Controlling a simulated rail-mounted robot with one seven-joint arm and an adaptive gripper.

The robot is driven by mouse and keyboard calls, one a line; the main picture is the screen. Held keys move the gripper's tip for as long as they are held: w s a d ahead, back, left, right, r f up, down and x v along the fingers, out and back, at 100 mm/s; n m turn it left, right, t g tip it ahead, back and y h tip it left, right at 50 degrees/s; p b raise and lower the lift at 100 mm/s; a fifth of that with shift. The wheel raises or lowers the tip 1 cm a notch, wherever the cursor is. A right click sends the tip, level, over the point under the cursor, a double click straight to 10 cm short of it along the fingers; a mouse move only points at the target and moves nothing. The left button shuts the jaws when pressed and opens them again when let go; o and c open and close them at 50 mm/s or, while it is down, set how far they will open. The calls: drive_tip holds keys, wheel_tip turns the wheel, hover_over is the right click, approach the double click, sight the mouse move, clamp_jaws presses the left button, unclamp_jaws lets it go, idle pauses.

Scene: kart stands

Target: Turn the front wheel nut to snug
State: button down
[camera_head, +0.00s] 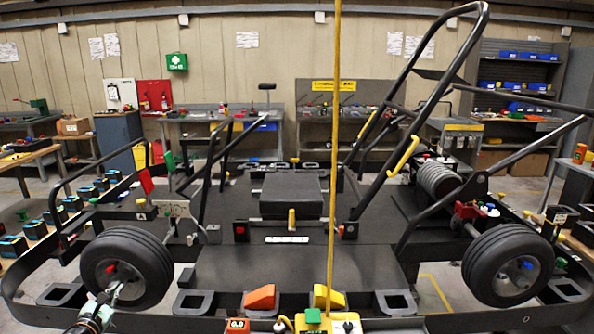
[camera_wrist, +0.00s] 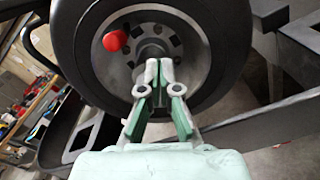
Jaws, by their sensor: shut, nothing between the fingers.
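A black-tyred kart wheel (camera_head: 152,248) stands at the left of the kart, and its grey rim (camera_wrist: 187,38) fills the top of the wrist view. A red round knob or cap (camera_wrist: 115,40) sits on the rim, left of the hub (camera_wrist: 152,50); it also shows in the head view (camera_head: 110,268). I cannot tell if the red piece is the wheel nut. My gripper (camera_head: 116,288) is in front of the wheel's lower part. In the wrist view my gripper (camera_wrist: 160,66) is shut and empty, its tips overlapping the lower hub area, which they partly hide. Contact is unclear.
A second wheel (camera_head: 508,265) stands at the right. An orange pedal (camera_head: 261,298) and a yellow pedal (camera_head: 328,297) lie between the wheels, near a yellow upright pole (camera_head: 333,150). A small box reading 0.0 (camera_head: 237,325) is at the bottom. Black frame tubes surround the wheel.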

drive_tip(key=shift+d+r, duration=0.1)
drive_tip(key=shift+d, duration=0.1)
drive_tip(key=s, duration=0.6)
drive_tip(key=shift+r, duration=0.1)
idle(0.3)
